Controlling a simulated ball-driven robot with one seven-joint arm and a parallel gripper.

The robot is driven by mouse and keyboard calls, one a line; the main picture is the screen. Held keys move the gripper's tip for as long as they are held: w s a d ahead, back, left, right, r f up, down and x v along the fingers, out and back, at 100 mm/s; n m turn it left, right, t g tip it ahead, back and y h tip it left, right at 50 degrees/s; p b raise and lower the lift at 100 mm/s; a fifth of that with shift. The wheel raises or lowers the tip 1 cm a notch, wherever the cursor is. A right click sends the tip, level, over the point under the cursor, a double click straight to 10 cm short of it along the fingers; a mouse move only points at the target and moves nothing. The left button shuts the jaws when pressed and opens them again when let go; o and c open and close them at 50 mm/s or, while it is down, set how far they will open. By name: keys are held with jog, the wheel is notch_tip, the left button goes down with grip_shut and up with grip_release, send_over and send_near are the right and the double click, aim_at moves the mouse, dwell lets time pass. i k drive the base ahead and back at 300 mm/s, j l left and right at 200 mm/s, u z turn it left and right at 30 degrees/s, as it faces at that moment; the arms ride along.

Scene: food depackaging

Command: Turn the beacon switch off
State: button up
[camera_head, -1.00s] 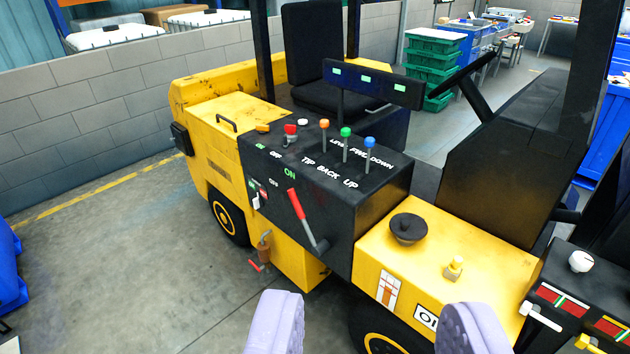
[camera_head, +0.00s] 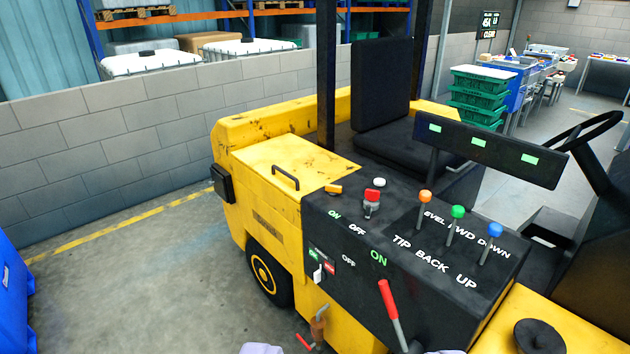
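A yellow and black forklift carries several controls on its black console (camera_head: 440,310). I cannot tell which one is the beacon switch, as no beacon label is readable. A red-capped switch (camera_head: 372,202) stands on the console top near green ON and white OFF lettering, beside a small orange piece (camera_head: 333,189) and a white knob (camera_head: 379,183). A white toggle (camera_head: 319,273) sits on the side plate with green and red marks. A red-handled lever (camera_head: 390,309) is near OFF and ON lettering. My gripper (camera_head: 353,350) shows only lavender fingertips at the bottom edge, apart, with nothing visible between them.
Orange, green and blue knobbed levers (camera_head: 457,212) stand to the right on the console, below a black bar (camera_head: 490,150) with green lights. The steering wheel (camera_head: 590,135) is at right. A grey block wall (camera_head: 120,135) is behind.

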aim_at(333, 190)
jog(key=i+j+z, duration=0.1)
jog(key=i+j, duration=0.15)
jog(key=i, duration=0.3)
jog(key=i+j, duration=0.25)
jog(key=i, duration=0.35)
jog(key=i+j+z, duration=0.15)
jog(key=i+j, duration=0.15)
jog(key=i, duration=0.25)
jog(key=i+j, duration=0.35)
jog(key=i, duration=0.2)
jog(key=i+j+z, duration=0.15)
jog(key=i+j, duration=0.2)
jog(key=i, duration=0.2)
